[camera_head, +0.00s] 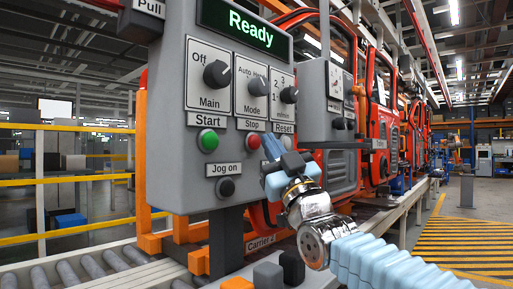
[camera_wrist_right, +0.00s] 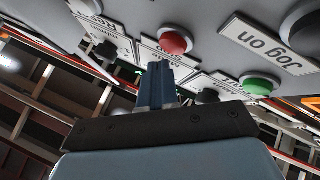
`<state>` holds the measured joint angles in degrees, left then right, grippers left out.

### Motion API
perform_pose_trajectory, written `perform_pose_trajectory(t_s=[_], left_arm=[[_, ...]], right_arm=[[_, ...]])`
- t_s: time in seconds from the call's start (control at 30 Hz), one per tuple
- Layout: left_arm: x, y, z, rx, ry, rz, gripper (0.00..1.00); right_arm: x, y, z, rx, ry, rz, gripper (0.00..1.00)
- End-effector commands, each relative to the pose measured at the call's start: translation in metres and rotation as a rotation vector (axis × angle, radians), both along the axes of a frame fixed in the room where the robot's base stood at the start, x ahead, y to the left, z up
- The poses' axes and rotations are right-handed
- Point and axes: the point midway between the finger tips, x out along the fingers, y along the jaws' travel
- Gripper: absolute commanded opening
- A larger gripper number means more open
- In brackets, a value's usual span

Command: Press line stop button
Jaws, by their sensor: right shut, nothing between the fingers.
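The grey control panel (camera_head: 170,110) shows "Ready" on its green display (camera_head: 238,22). The red button (camera_head: 253,141) under the "Stop" label sits between the green Start button (camera_head: 208,141) and the Reset label. My right gripper (camera_head: 270,147) is shut and empty, its blue fingers raised just right of the red button. The button under Reset is hidden by the gripper. My left gripper is not in view.
Knobs for Main (camera_head: 217,74) and Mode (camera_head: 256,82) are above the buttons. The black Jog on button (camera_head: 226,187) is below. Several small blocks, one grey (camera_head: 267,275), stand below the panel. Red doors (camera_head: 340,170) hang along the line behind.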

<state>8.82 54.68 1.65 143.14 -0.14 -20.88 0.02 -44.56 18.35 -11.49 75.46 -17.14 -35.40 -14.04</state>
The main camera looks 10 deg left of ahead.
Motion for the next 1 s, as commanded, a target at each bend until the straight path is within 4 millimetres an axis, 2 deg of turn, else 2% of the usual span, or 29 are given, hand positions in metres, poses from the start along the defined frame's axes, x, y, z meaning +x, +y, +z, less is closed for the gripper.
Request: perform_pose_trajectory(t_s=[0.33,0.7,1.0], left_arm=[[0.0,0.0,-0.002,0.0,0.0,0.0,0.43],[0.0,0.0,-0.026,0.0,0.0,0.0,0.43],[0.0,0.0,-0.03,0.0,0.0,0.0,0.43]], right_arm=[[-0.002,-0.002,-0.001,0.0,-0.001,0.0,0.0],[-0.022,-0.031,-0.002,0.0,-0.001,-0.001,0.0],[-0.03,-0.041,0.0,-0.001,0.0,-0.001,0.0]])
